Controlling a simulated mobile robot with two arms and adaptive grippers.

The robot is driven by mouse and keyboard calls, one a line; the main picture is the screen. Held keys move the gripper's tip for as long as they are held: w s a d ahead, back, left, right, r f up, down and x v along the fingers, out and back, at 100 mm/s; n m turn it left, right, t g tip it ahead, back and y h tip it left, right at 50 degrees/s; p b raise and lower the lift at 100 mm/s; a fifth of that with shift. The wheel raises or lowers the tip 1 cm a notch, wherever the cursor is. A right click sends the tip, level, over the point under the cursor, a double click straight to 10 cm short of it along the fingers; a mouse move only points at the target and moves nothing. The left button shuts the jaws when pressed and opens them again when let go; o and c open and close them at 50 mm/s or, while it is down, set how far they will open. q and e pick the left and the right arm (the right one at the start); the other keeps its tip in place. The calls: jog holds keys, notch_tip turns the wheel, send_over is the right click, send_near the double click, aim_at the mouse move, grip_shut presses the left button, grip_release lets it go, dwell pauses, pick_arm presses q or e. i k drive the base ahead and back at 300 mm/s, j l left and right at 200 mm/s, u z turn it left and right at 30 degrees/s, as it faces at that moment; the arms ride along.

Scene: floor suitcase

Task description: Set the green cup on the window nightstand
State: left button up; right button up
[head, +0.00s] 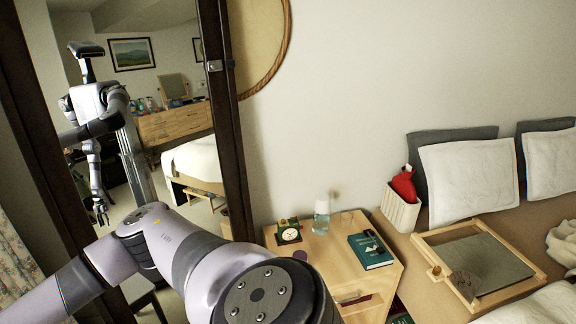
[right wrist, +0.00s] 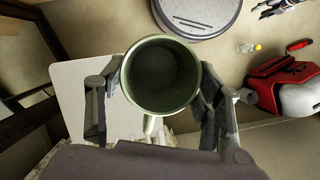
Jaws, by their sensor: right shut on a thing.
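The green cup (right wrist: 162,72) shows in the right wrist view, seen from above into its dark, empty-looking inside. Its handle points towards the bottom of the picture. My right gripper (right wrist: 160,88) is shut on the cup, with a finger on either side of it. A wooden nightstand (head: 326,262) stands against the wall in the head view; whether it is the window one, I cannot tell. It carries a clock (head: 289,232), a clear bottle (head: 321,216) and a green book (head: 370,251). My left gripper does not show directly.
A pale flat surface (right wrist: 72,90) lies below the cup in the right wrist view. A wooden tray (head: 520,289) lies on the bed. A dark-framed mirror (head: 190,110) reflects the room.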

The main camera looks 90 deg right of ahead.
aim_at(325, 268)
jog(key=z, duration=2.1)
jog(key=i+z, duration=0.45)
jog(key=i+j+z, duration=0.2)
jog(key=i+z, duration=0.3)
jog(key=i+j, duration=0.1)
jog(key=i, duration=0.15)
